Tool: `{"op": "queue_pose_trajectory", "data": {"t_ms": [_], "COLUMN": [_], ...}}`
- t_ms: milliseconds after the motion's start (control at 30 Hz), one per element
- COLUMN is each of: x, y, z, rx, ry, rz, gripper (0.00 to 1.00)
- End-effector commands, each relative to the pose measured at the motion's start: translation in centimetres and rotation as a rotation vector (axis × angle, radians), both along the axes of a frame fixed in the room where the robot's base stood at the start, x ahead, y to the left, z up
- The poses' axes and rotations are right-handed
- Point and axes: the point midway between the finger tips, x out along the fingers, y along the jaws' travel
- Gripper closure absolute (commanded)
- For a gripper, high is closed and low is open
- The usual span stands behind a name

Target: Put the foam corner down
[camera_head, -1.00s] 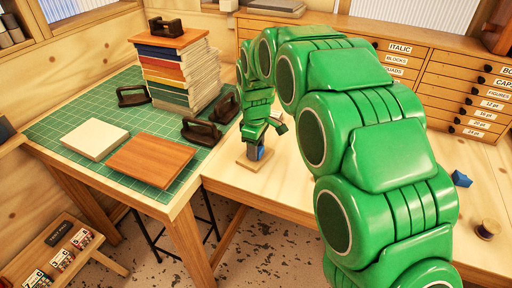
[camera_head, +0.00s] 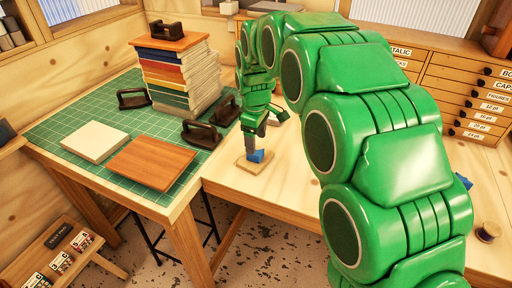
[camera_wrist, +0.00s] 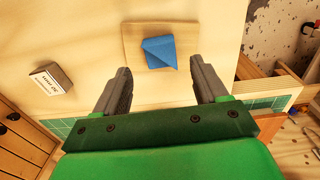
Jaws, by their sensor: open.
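The blue foam corner (camera_head: 256,156) rests on a small square wooden board (camera_head: 243,165) on the bench. In the wrist view the foam corner (camera_wrist: 159,52) lies on the board (camera_wrist: 132,40), its folded wedge shape in full view. My gripper (camera_head: 262,135) is just above it in the head view, fingers pointing down. In the wrist view my gripper (camera_wrist: 160,76) is open, its two dark fingers apart and empty, with the foam corner beyond the gap and clear of both fingers.
A green cutting mat (camera_head: 50,126) on the left table holds a book stack (camera_head: 178,75), dark-handled weights, a white slab (camera_head: 95,142) and a brown board (camera_head: 151,162). Another blue piece (camera_head: 463,181) and a spool (camera_head: 488,231) lie at right. A labelled box (camera_wrist: 50,79) stands nearby.

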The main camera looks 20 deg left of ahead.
Motion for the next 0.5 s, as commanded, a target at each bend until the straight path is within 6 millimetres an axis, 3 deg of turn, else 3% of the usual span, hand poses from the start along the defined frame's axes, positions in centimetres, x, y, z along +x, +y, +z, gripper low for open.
{"op": "queue_pose_trajectory", "data": {"t_ms": [300, 500], "x": [0.0, -0.2], "y": [0.1, -0.1], "z": [5.2, 6.6], "rx": [0.002, -0.002], "ry": [-0.003, 0.001], "rz": [0.0, 0.0], "gripper": [0.28, 0.28]}}
